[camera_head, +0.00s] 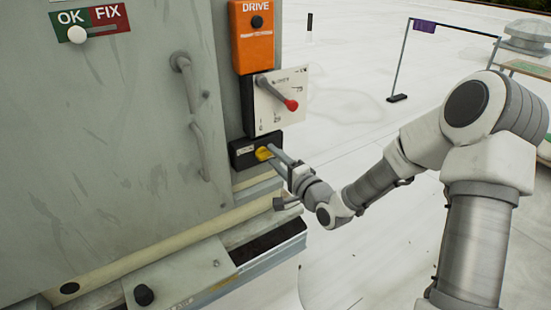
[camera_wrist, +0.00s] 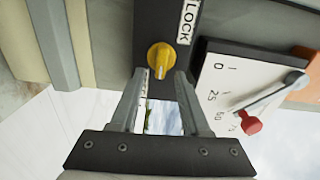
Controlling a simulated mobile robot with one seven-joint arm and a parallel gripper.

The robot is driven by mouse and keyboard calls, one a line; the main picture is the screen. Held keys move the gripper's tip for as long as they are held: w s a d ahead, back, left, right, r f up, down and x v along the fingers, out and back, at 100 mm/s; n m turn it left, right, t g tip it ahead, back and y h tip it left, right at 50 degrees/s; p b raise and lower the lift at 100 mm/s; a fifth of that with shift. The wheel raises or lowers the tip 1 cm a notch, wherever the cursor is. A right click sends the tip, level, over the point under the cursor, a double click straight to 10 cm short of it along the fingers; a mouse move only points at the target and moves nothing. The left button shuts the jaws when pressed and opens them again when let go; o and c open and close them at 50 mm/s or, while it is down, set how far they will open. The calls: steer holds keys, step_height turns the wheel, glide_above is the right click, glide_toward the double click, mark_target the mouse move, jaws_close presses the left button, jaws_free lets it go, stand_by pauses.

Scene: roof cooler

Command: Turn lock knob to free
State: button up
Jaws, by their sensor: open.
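The lock knob (camera_wrist: 161,57) is a yellow round knob with a raised grip bar, on a dark plate (camera_wrist: 163,20) marked LOCK in the wrist view. In the head view the yellow knob (camera_head: 263,154) sits on the dark box low on the cabinet's side, under the lever panel. My gripper (camera_wrist: 160,78) is open, its two fingers pointing at the knob. The fingertips are close to the knob's lower edge in the wrist view, one on each side. I cannot tell whether they touch it. In the head view my gripper (camera_head: 278,157) reaches the knob from the right.
A white scale panel (camera_head: 266,105) with a red-tipped lever (camera_head: 291,104) juts out just above the knob. Above it is an orange DRIVE box (camera_head: 257,50). A grey door handle (camera_head: 190,110) is left of the knob, and a ledge (camera_head: 270,250) lies below. The white roof is open to the right.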

steer(key=p+v, duration=0.9)
steer(key=v, duration=0.8)
steer(key=shift+d, duration=0.2)
steer(key=shift+s, duration=0.15)
